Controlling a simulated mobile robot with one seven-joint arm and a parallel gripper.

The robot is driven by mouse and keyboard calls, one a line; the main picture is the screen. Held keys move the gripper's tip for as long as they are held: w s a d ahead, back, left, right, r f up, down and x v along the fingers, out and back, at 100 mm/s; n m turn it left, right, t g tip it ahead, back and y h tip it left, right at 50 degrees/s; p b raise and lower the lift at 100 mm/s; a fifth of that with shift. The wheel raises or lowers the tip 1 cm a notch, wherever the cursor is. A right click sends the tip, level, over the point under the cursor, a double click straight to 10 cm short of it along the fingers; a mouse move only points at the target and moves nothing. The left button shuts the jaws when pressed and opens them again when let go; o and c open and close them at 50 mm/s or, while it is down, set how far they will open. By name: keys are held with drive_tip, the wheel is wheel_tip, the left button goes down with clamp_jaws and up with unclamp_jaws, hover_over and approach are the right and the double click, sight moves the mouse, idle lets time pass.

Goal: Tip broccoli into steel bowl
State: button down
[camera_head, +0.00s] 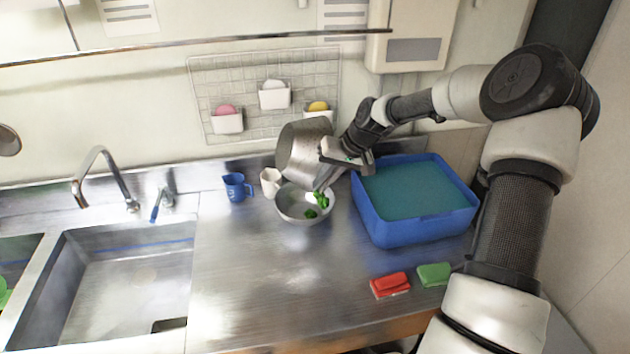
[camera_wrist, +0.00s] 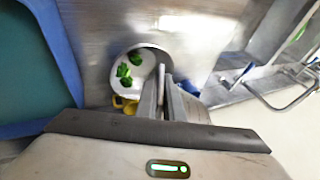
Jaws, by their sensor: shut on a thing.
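The steel bowl (camera_head: 287,212) stands on the counter left of the blue bin. My gripper (camera_head: 322,185) reaches down over its right side. In the wrist view my fingers (camera_wrist: 164,92) are shut at the edge of a white dish (camera_wrist: 148,66), above the bowl, whose dark steel shows past it. The dish is tilted, and only a small white part shows in the head view (camera_head: 312,195). Green broccoli (camera_wrist: 123,70) lies on the dish in several pieces. A broccoli piece (camera_head: 310,213) appears to be in the bowl. My fingers partly hide the dish.
A tilted steel pot (camera_head: 300,150) is behind the bowl; its support is unclear. A cream cup (camera_head: 269,180) and blue cup (camera_head: 235,187) stand to the left. The blue bin (camera_head: 410,230) is close right. Red (camera_head: 390,284) and green (camera_head: 433,274) sponges lie in front.

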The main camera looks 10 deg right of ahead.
drive_tip(key=shift+d+f+m+t+y+b, duration=0.1)
drive_tip(key=shift+d+f+m+y+b, duration=0.15)
drive_tip(key=shift+d+f+y+b, duration=0.8)
drive_tip(key=shift+d+f+m+t+y+b, duration=0.1)
drive_tip(key=shift+d+m+y+b, duration=0.15)
drive_tip(key=shift+y+b, duration=0.85)
drive_tip(key=shift+d+f+m+t+y+b, duration=0.15)
drive_tip(key=shift+d+f+y+b, duration=0.45)
drive_tip(key=shift+y, duration=1.15)
drive_tip(key=shift+d+r, duration=0.1)
drive_tip(key=shift+r, duration=0.05)
